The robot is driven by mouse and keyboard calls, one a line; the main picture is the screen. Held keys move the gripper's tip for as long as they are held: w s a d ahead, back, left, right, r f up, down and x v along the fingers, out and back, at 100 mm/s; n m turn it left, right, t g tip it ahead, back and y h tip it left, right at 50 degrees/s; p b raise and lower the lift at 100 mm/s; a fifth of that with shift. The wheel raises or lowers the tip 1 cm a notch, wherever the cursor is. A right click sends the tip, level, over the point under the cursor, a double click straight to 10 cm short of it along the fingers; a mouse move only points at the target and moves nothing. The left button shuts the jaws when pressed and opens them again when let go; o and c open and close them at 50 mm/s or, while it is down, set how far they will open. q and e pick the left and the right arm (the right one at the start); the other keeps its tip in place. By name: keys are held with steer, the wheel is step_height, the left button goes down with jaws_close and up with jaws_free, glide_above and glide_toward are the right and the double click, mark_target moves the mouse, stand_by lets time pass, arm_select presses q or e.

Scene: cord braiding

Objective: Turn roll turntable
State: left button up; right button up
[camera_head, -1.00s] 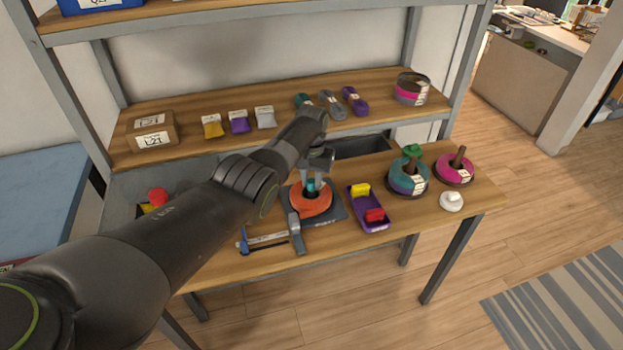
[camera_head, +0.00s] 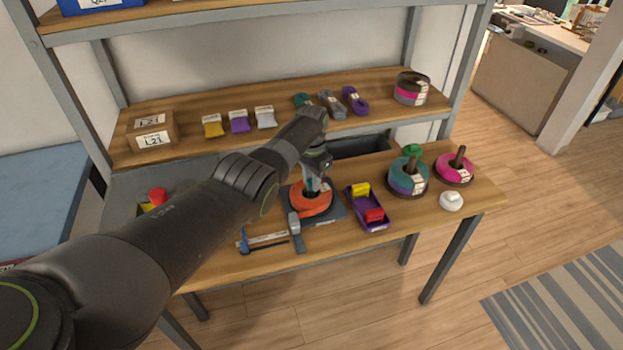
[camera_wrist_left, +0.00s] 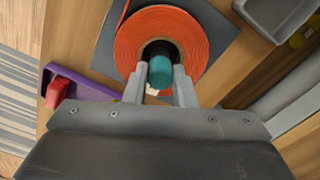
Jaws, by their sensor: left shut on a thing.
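An orange-red roll (camera_head: 309,201) lies flat on a dark square base (camera_head: 338,208) on the workbench, in the head view. In the left wrist view the roll (camera_wrist_left: 187,30) has a hole in its middle with a teal post (camera_wrist_left: 160,72) in it. My left gripper (camera_wrist_left: 160,80) reaches down over the roll's centre, its two fingers on either side of the teal post and shut on it. In the head view the gripper (camera_head: 313,182) partly hides the post. My right gripper is not in view.
A purple tray (camera_head: 377,225) with yellow and red blocks stands right of the roll. Teal (camera_head: 406,181) and magenta (camera_head: 452,171) spools stand farther right. A shelf (camera_head: 200,95) runs behind.

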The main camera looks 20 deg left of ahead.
arm_select(q)
steer(key=shift+w+r+m, duration=0.1)
steer(key=shift+m, duration=1.75)
steer(key=shift+r+m, duration=0.1)
steer(key=shift+m, duration=9.85)
steer(key=shift+m, duration=0.5)
steer(key=o, duration=1)
steer(key=shift+f, duration=0.1)
